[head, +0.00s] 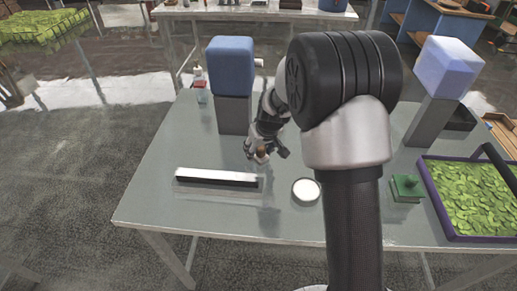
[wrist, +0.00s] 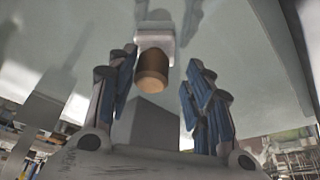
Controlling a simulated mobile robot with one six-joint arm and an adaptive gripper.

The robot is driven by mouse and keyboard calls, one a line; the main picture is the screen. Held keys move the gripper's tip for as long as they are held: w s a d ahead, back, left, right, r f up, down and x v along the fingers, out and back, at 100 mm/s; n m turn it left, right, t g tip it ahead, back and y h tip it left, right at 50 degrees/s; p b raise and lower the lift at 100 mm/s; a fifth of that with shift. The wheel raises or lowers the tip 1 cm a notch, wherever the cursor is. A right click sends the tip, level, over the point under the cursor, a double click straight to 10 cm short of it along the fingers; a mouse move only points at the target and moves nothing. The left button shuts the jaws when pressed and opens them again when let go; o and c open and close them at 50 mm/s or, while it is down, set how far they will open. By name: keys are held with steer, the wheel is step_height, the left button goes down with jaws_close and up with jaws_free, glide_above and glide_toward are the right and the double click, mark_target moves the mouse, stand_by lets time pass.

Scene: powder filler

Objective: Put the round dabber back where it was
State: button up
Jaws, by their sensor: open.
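My gripper (head: 259,152) is over the middle of the table, in front of the left blue-topped grey post. In the wrist view its two fingers (wrist: 158,95) are spread apart. Between them shows a brown rounded handle (wrist: 152,72) with a pale, squarish part (wrist: 155,38) behind it; this may be the dabber, but its shape is unclear. There are visible gaps between the handle and both fingers. In the head view a small brown spot (head: 261,154) shows at the gripper's fingers. What lies under the gripper is hidden.
A white round dish (head: 306,191) lies right of the gripper. A black-and-white bar (head: 217,179) lies left. A green block with a knob (head: 407,187) and a purple-rimmed leaf tray (head: 452,236) are at right. Blue-topped posts (head: 231,68) (head: 447,68) stand behind.

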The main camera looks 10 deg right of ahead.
steer(key=s+a+f+p+v, duration=0.1)
steer(key=v, duration=0.9)
steer(key=s+a+p+v, duration=0.1)
steer(key=s+p+v, duration=0.1)
steer(key=v, duration=0.8)
steer(key=s+r+m, duration=0.1)
steer(key=s+r, duration=0.1)
steer(key=s, duration=1)
steer(key=s+r+m+h, duration=0.1)
steer(key=s+r, duration=0.2)
steer(key=s, duration=1)
steer(key=shift+s+d+r, duration=0.2)
steer(key=shift+s, duration=0.1)
